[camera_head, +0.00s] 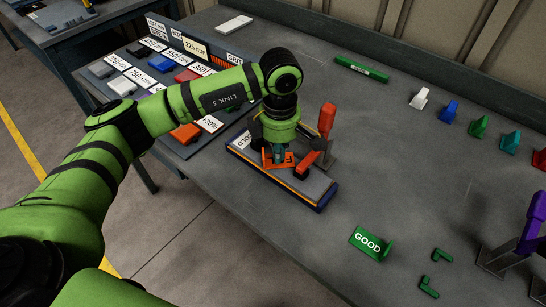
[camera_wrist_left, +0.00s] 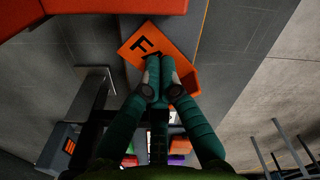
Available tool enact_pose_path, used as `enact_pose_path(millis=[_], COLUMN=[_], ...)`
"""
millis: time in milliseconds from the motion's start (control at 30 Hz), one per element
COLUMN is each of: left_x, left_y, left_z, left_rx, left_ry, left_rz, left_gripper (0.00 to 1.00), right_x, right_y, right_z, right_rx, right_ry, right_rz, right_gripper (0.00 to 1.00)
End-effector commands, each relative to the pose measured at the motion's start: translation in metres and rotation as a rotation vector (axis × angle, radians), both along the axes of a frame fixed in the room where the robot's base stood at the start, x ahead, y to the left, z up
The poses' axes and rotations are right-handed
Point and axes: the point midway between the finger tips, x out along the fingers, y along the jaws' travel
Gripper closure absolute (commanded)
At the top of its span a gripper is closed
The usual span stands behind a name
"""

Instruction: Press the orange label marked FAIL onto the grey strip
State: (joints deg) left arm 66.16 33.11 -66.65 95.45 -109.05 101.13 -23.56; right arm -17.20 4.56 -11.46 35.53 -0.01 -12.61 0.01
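The orange label (camera_head: 270,163) is at the grey strip (camera_head: 310,188), which lies on a dark blue base. Part of its lettering, starting with F, shows in the left wrist view (camera_wrist_left: 142,40); the rest is hidden behind the fingers. My left gripper (camera_head: 279,150) points down at the label, its teal fingers drawn together at the label's raised part in the left wrist view (camera_wrist_left: 158,75). It appears shut on the label. I cannot tell whether the label touches the strip. My right gripper is not in view.
An orange lever (camera_head: 326,120) stands close right of my left gripper. A white HOLD label (camera_head: 242,140) lies at the strip's left end. A green GOOD label (camera_head: 370,243) and a purple lever (camera_head: 533,220) are at the right.

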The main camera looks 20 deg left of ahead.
Motion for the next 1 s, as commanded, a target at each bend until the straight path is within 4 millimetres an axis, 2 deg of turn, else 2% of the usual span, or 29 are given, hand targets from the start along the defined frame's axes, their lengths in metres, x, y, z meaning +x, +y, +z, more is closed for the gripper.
enact_pose_path(millis=[700, 1000], left_x=[0.001, 0.000], left_y=[0.000, 0.000], left_z=[0.060, 0.067], left_rx=[0.000, -0.001], left_ry=[-0.003, -0.002], left_rz=[0.000, 0.000], left_gripper=[1.00, 1.00], right_x=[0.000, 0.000], right_y=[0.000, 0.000], right_z=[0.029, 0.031], right_rx=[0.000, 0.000], right_ry=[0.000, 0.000], right_rz=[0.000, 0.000], right_gripper=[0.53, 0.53])
